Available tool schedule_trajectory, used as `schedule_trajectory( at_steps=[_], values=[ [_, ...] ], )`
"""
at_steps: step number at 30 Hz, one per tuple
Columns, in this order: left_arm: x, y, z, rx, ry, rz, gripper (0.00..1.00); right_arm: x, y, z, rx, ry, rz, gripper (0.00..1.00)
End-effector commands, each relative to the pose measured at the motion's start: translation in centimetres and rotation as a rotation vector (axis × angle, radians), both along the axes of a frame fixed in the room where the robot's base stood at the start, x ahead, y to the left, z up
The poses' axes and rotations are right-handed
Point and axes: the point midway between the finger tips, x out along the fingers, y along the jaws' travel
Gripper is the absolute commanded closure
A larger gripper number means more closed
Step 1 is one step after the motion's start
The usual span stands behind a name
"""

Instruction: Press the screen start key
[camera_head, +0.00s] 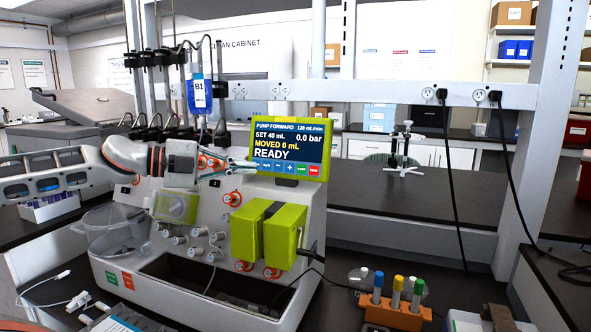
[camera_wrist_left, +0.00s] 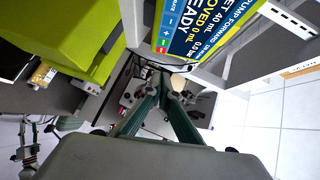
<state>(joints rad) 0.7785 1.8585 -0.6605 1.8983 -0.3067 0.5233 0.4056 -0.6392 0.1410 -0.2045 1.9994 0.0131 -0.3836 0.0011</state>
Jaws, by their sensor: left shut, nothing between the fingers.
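The processor's screen (camera_head: 289,143), in a yellow-green frame, reads PUMP FORWARD, SET 40 mL, MOVED 0 mL, READY. A row of keys runs along its lower edge: blue ones at left, then the green start key (camera_head: 302,169) and a red key (camera_head: 314,169). My left gripper (camera_head: 250,164) comes in from the left, its fingertips by the screen's lower left corner, left of the start key. In the left wrist view its shut, empty fingers (camera_wrist_left: 167,80) meet below the screen (camera_wrist_left: 215,28); contact with the screen cannot be told. My right gripper is not in view.
Yellow-green pump blocks (camera_head: 285,235) stand out below the screen. A blue-labelled bag (camera_head: 199,95) hangs above the machine. An orange rack (camera_head: 394,314) with capped tubes stands at the front right.

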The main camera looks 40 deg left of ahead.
Motion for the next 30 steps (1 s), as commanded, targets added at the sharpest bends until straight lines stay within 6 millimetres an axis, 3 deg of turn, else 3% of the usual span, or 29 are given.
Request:
schedule_trajectory(
  at_steps=[8,17,30],
  values=[
    [0.2,-0.2,-0.1,-0.001,0.001,-0.001,1.00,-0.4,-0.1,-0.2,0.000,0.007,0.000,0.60],
    [2.2,-1.5,-0.5,-0.002,0.001,-0.003,1.00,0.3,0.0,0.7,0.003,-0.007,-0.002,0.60],
    [5.0,-3.2,-0.4,-0.006,-0.007,-0.003,1.00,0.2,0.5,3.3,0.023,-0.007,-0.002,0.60]
  ],
)
